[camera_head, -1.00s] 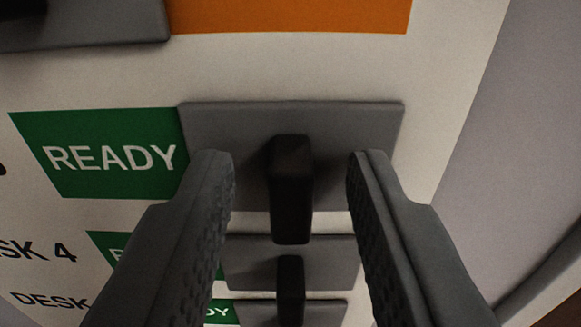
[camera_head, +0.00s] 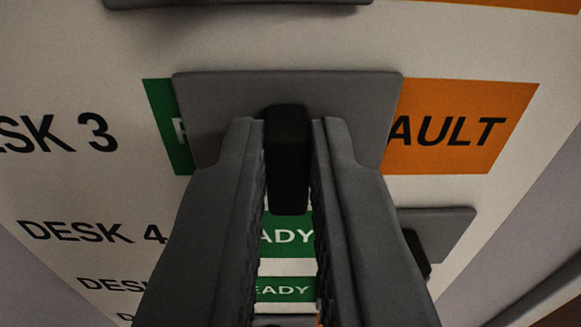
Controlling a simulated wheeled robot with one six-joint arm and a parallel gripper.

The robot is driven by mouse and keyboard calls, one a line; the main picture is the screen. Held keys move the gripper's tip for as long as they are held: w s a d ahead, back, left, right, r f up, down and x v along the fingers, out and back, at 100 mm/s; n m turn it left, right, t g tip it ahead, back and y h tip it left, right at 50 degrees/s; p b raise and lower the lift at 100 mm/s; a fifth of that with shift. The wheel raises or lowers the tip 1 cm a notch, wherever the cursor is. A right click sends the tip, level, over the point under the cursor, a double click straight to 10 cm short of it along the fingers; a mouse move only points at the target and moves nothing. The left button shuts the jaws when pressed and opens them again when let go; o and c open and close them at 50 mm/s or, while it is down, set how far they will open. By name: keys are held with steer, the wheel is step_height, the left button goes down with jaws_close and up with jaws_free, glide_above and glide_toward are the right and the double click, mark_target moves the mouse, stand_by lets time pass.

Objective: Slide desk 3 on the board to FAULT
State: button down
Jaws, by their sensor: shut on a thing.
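The desk 3 slider is a grey plate (camera_head: 225,90) with a black handle (camera_head: 288,160) in the camera view. It sits in the row with the DESK 3 label (camera_head: 60,133). The plate covers most of the green READY field (camera_head: 165,125), with only its left edge showing. The orange FAULT field (camera_head: 460,130) shows at the right, its first letter hidden by the plate. My gripper (camera_head: 288,135) is shut on the black handle, one finger on each side.
Below, the desk 4 plate (camera_head: 445,232) sits to the right, with its green READY field (camera_head: 290,236) partly hidden behind my fingers. More desk rows lie lower. Another grey plate (camera_head: 240,2) shows at the top edge. The white board (camera_head: 120,50) surrounds them.

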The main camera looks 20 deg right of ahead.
steer(key=shift+w+a+r, duration=0.1)
steer(key=shift+w+a, duration=0.15)
steer(key=shift+a, duration=0.55)
steer(key=c, duration=1.4)
jaws_free()
steer(key=shift+a, duration=0.15)
steer(key=shift+c, duration=0.2)
steer(key=v, duration=1.7)
steer(key=shift+s, duration=0.15)
